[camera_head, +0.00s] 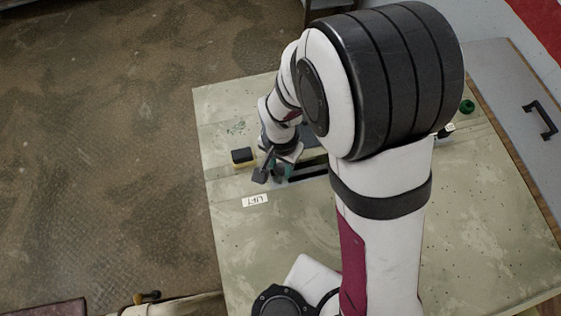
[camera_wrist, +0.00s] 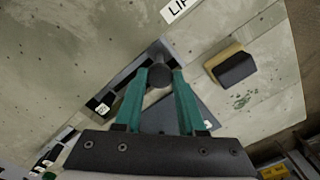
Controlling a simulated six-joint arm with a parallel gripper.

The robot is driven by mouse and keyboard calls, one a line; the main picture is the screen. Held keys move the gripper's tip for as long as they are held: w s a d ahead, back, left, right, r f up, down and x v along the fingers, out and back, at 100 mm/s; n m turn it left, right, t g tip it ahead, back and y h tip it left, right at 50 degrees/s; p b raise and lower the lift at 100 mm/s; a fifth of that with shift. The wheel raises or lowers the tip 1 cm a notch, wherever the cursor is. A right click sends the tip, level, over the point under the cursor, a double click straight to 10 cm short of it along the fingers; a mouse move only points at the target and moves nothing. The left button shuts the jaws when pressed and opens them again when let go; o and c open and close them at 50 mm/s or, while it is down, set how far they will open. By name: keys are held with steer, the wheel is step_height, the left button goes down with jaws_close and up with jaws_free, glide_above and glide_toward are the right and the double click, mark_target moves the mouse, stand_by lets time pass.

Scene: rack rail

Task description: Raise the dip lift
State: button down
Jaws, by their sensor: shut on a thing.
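My gripper (camera_wrist: 160,82) has green fingers closed on a dark round knob (camera_wrist: 159,75) in the wrist view. The knob sits at one end of a dark slotted plate (camera_wrist: 128,82), near a white label (camera_wrist: 180,7) reading LIFT, partly cut off. In the head view my gripper (camera_head: 280,172) is over the panel beside the LIFT label (camera_head: 255,200), with the dark slot (camera_head: 308,171) running to its right. My arm hides part of the slot there, and the knob cannot be made out clearly.
A black and tan block (camera_wrist: 232,66) lies on the panel close to the slot; it also shows in the head view (camera_head: 242,157). A green knob (camera_head: 467,107) is at the far right. A grey surface with a black handle (camera_head: 541,119) lies beyond. The panel's front is mostly bare.

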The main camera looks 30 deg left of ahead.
steer(key=shift+r, duration=0.1)
step_height(320, 180, up, 6)
steer(key=shift+f, duration=0.1)
steer(key=c, duration=0.5)
jaws_free()
